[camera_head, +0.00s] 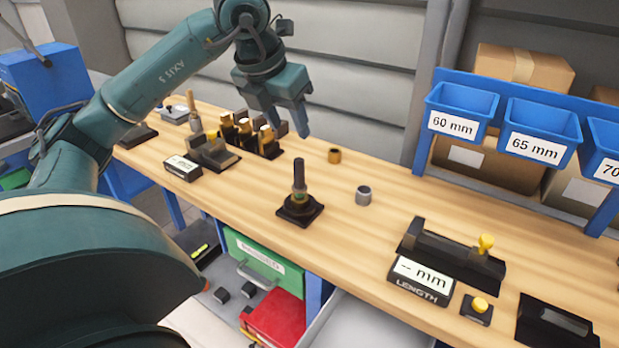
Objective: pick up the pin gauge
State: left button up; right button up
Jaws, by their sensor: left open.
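An upright dark pin with a green band near its foot (299,175), which looks like the pin gauge, stands in a black square base (296,212) on the middle of the bench. My left gripper (289,128) is open and empty, with its fingers pointing down. In the picture it is above the pin, apart from it and further back over the bench. My right gripper is not in view.
A brass ring (334,156) and a grey ring (363,195) lie near the pin. A black rack with brass pieces (250,137) stands behind left. A length gauge (450,260) is at right. Blue labelled bins (536,146) hang at the back right.

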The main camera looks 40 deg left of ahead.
aim_at(297, 161)
pick_arm(q)
jog(key=x, duration=0.7)
jog(key=shift+a+f, duration=0.3)
jog(key=shift+a, duration=0.05)
jog(key=shift+x, duration=2.7)
jog(key=shift+a, duration=0.2)
jog(key=shift+c, duration=0.4)
grip_shut()
